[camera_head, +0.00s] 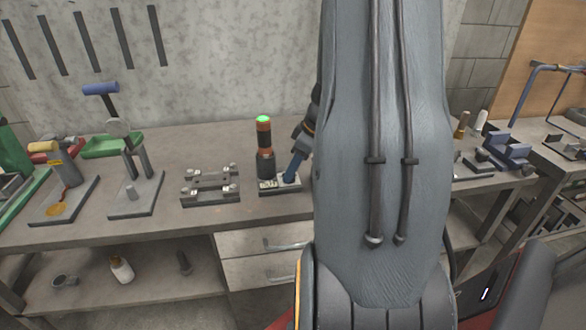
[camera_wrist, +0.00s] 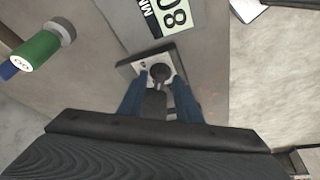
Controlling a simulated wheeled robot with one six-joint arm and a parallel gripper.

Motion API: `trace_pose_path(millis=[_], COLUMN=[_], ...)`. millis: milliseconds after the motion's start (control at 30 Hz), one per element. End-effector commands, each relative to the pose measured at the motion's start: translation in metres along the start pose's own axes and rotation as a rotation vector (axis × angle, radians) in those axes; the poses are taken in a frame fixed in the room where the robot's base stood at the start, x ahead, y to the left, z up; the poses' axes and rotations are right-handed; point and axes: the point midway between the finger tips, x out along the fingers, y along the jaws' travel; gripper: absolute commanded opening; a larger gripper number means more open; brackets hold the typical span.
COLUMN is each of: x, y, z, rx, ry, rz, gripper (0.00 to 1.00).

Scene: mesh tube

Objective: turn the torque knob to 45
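A dark round knob (camera_wrist: 160,73), which looks like the torque knob, sits on a small pale square plate (camera_wrist: 137,68) in the wrist view. My gripper (camera_wrist: 161,79) has its two blue fingers on either side of the knob, with a narrow gap visible on each side. A dark narrow part shows between the fingers below the knob. In the head view my gripper (camera_head: 290,179) points down at the small base (camera_head: 267,184) beside an upright copper-and-black cylinder (camera_head: 264,141) with a lit green top. The knob is hidden there, and its setting cannot be read.
A green cylinder (camera_wrist: 40,48) is at the left of the wrist view.

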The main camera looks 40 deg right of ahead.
Motion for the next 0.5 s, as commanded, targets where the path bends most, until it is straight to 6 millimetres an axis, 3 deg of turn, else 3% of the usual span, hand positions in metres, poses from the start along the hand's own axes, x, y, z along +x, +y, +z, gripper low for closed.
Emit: trace_pose_path(millis=[67, 233, 500], x=[-0.0001, -0.0003, 0.0], y=[0.0, 0.0, 0.0002], z=[0.0, 0.0, -0.0001], rx=[0.0, 0.0, 0.011], ry=[0.0, 0.0, 0.0], rz=[0.0, 0.0, 0.005], gripper=[0.3, 0.01, 0.0])
